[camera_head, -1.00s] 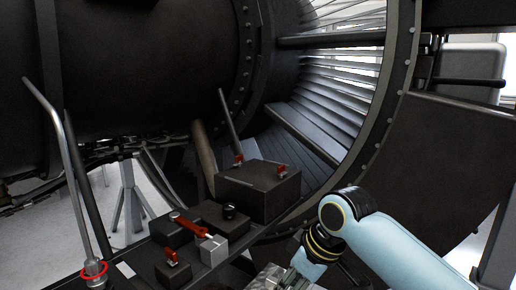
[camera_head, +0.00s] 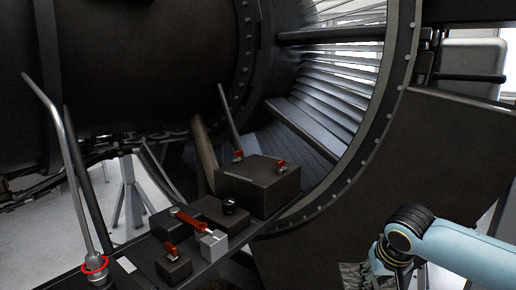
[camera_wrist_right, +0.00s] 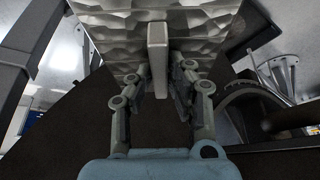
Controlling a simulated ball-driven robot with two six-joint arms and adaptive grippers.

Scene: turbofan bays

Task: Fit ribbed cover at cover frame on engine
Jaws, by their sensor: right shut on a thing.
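The ribbed cover (camera_wrist_right: 115,28) is a grey panel with a faceted, rippled face and a pale bar handle (camera_wrist_right: 157,45). It fills the top of the right wrist view; a small part of it (camera_head: 352,274) shows at the bottom edge of the head view. My right gripper (camera_wrist_right: 158,72) is shut on the handle, one finger on each side. In the head view the right gripper (camera_head: 378,266) is at the lower right, largely cut off by the bottom edge. The engine (camera_head: 140,65) is large and dark. I cannot make out the cover frame. My left gripper is out of view.
A dark bench (camera_head: 128,266) at lower centre carries dark blocks, red-handled latches and a small grey block (camera_head: 213,245). A metal bar (camera_head: 65,150) with a red ring stands at its left. A large dark curved panel (camera_head: 450,150) is behind my right arm.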

